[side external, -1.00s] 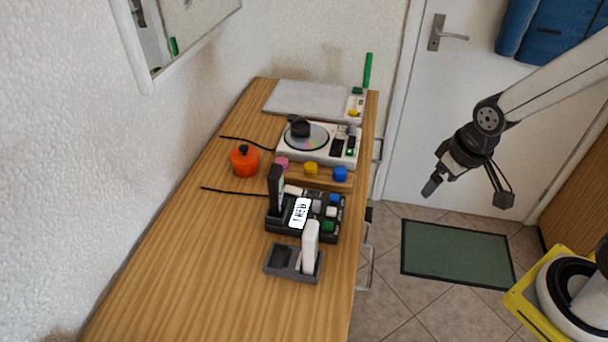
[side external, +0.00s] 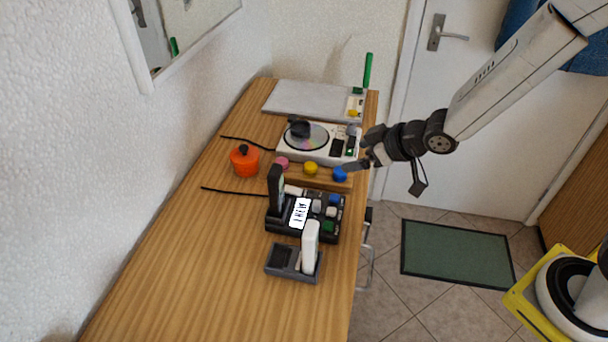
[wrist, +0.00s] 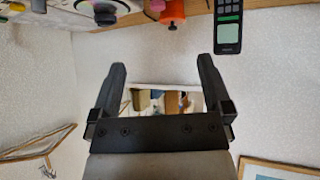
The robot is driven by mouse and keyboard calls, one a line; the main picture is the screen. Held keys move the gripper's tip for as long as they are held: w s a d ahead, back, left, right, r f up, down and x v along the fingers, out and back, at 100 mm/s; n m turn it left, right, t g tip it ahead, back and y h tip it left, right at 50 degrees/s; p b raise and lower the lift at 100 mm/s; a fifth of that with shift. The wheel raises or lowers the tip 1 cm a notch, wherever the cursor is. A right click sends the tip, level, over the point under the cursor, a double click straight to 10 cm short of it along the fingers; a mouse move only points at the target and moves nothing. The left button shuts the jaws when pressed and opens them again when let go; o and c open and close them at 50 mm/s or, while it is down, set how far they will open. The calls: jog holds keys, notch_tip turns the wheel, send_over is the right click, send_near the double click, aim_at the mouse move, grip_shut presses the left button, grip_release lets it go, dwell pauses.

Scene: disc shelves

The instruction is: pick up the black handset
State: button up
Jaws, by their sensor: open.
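The black handset (side external: 275,188) stands upright at the left end of the black button base (side external: 288,232) on the wooden counter. In the wrist view the handset (wrist: 228,25) shows at the top right, with dark keys and a pale green screen. My gripper (side external: 358,164) is at the counter's right edge, close to the blue knob and apart from the handset. Its two fingers (wrist: 163,70) are spread in the wrist view with nothing between them.
A white handset (side external: 310,246) stands in a grey cradle (side external: 282,273) in front. Behind are a wooden strip with pink, yellow and blue (side external: 340,174) knobs, a disc player (side external: 310,136) and an orange pot (side external: 244,160). The counter's front (side external: 210,300) is clear.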

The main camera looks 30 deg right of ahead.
aim_at(279, 170)
jog(key=w+a+n+y, duration=0.1)
jog(key=a+n+y, duration=0.2)
jog(key=a+y, duration=0.3)
jog(key=a, duration=0.3)
jog(key=shift+r+n+t, duration=0.3)
jog(key=shift+r, duration=0.05)
jog(key=shift+w+a, duration=0.15)
jog(key=shift+x, duration=1.2)
jog(key=shift+x, duration=2.55)
grip_shut()
